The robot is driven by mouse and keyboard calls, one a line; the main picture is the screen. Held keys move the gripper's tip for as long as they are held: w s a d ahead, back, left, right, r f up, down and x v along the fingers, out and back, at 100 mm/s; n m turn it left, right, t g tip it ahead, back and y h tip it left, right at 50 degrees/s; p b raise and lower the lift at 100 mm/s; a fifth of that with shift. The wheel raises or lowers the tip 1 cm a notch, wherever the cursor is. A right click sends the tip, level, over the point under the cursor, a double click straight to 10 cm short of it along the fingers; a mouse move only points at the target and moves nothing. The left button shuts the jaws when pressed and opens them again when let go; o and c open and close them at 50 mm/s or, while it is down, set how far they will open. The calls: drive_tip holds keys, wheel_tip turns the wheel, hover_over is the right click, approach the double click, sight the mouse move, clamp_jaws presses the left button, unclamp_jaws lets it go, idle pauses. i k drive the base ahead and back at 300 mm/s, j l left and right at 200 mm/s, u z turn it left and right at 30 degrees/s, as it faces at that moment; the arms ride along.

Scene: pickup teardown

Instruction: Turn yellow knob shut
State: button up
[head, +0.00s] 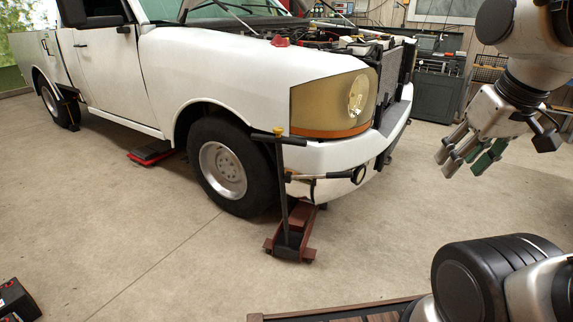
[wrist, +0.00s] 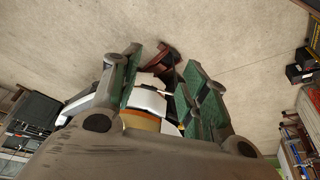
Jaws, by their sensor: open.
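The small yellow knob (head: 278,131) tops the upright handle of a dark red floor jack (head: 290,243) beside the front wheel of the white pickup (head: 240,85). My gripper (head: 461,162) hangs in the air at the right of the head view, well apart from the knob. Its fingers are spread, with green pads, and hold nothing. In the wrist view the open fingers (wrist: 163,60) frame part of the jack (wrist: 163,58) and the pickup's front. I cannot make out the knob in the wrist view.
The pickup's hood is up and its engine bay is exposed. A dark wood-edged surface (head: 340,312) lies at the bottom of the head view. A black and red box (head: 16,300) sits at lower left. A dark cabinet (head: 437,95) stands behind. The concrete floor before the jack is clear.

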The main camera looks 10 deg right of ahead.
sight(278, 131)
drive_tip(key=i+j, duration=0.45)
drive_tip(key=i+j+z, duration=0.1)
drive_tip(key=i+j, duration=0.3)
drive_tip(key=i, duration=0.25)
